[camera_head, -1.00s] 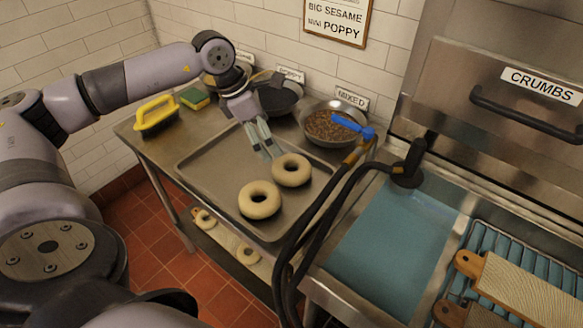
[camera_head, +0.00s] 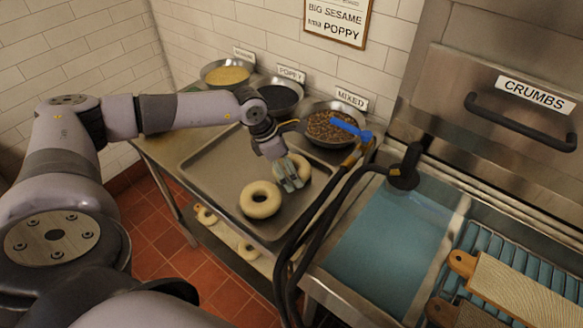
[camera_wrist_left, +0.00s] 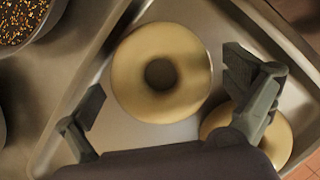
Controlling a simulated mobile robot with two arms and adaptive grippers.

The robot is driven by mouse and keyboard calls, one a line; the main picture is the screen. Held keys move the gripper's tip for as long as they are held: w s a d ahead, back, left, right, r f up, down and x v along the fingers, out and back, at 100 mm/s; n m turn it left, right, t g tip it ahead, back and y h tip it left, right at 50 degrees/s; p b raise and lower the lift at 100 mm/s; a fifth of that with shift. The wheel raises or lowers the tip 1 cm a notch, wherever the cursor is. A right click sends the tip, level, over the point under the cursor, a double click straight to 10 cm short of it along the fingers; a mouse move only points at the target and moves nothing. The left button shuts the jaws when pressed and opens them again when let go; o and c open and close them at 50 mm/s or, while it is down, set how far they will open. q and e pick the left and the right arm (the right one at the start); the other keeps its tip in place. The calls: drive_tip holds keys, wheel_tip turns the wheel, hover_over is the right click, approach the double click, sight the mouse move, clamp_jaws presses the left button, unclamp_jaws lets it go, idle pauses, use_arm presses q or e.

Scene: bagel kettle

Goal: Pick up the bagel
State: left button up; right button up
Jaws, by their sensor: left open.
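Two pale bagels lie on a metal tray (camera_head: 205,165). The back-right bagel (camera_head: 301,165) is partly covered by my left gripper (camera_head: 291,180), which hangs over it. The front-left bagel (camera_head: 260,199) is fully visible. In the left wrist view, the back-right bagel (camera_wrist_left: 136,82) shows whole between the two spread fingers of my open left gripper (camera_wrist_left: 165,86), and neither finger visibly grips it. The front-left bagel (camera_wrist_left: 281,135) is partly hidden behind the right finger there. My right gripper is not in view.
Bowls labelled poppy (camera_head: 281,96) and mixed (camera_head: 328,125) stand behind the tray, beside a bowl of pale seeds (camera_head: 228,74). A black hose (camera_head: 318,215) with a blue handle runs close by the tray's right side. A water basin (camera_head: 385,250) lies right of it.

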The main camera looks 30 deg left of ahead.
use_arm(q)
drive_tip(key=shift+c, duration=0.4)
drive_tip(key=c, duration=1)
drive_tip(key=shift+r, duration=0.15)
drive_tip(key=shift+r+b, duration=1.35)
drive_tip(key=shift+r, duration=8.6)
